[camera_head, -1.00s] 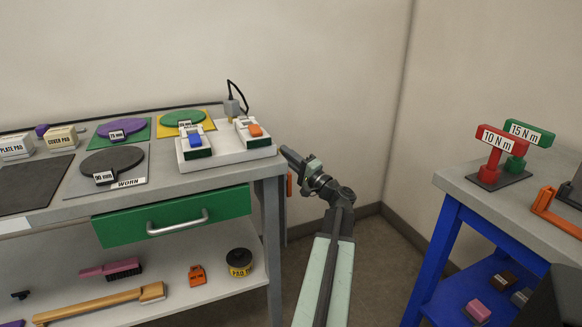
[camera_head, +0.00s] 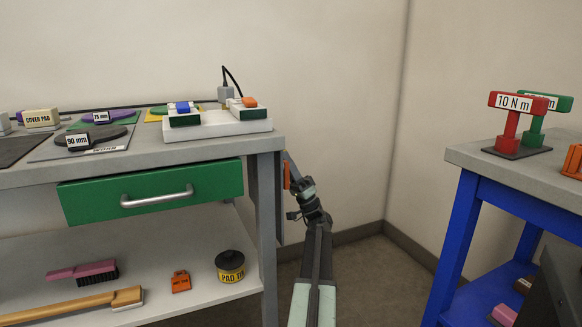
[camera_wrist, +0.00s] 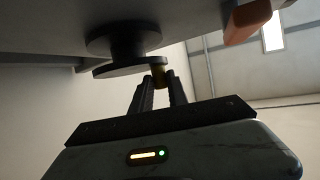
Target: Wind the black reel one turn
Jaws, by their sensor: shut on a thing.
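The black reel (camera_wrist: 122,50) shows in the wrist view as a dark hub and disc, fixed to a grey panel of the bench. My gripper (camera_wrist: 157,84) is shut on this knob, one dark finger on each side. In the head view my gripper (camera_head: 291,163) is at the right end of the grey bench (camera_head: 268,225), partly hidden. The reel cannot be made out in the head view.
An orange part (camera_wrist: 247,20) juts from the bench close to my gripper; it also shows in the head view (camera_head: 286,176). A blue-framed table (camera_head: 455,240) with red and green torque tools stands to the right. Floor is clear between them.

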